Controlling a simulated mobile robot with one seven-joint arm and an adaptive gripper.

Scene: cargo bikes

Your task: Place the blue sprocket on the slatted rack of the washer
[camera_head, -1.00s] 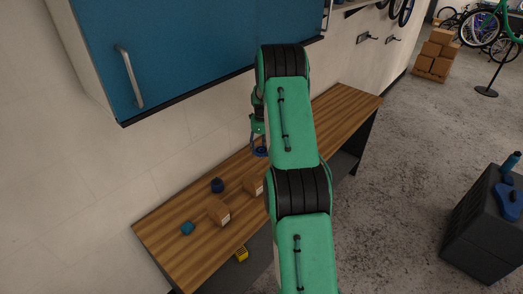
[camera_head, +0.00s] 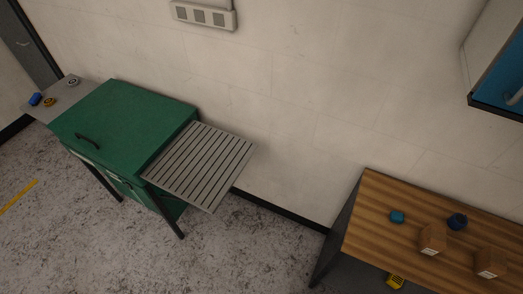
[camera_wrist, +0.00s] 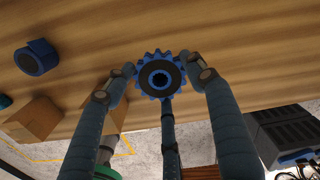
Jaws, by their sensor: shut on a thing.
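The blue sprocket (camera_wrist: 160,77), toothed with a dark round centre, is in the wrist view. My gripper (camera_wrist: 161,78) is shut on it, its fingers at the sprocket's left and right edges, above the wooden bench. My arm and gripper do not show in the head view now. The washer (camera_head: 125,125) is a green cabinet with a dark handle, at the left of the head view. Its slatted rack (camera_head: 200,165) is a grey shelf sticking out from its right side, and it is empty.
The wooden bench (camera_head: 385,236) at the right holds cardboard boxes (camera_head: 432,239), a dark blue roll (camera_head: 457,221) and a teal item (camera_head: 397,216). Floor lies free between bench and washer. A grey side shelf (camera_head: 62,95) left of the washer carries small parts. A blue wall cabinet (camera_head: 500,85) hangs at right.

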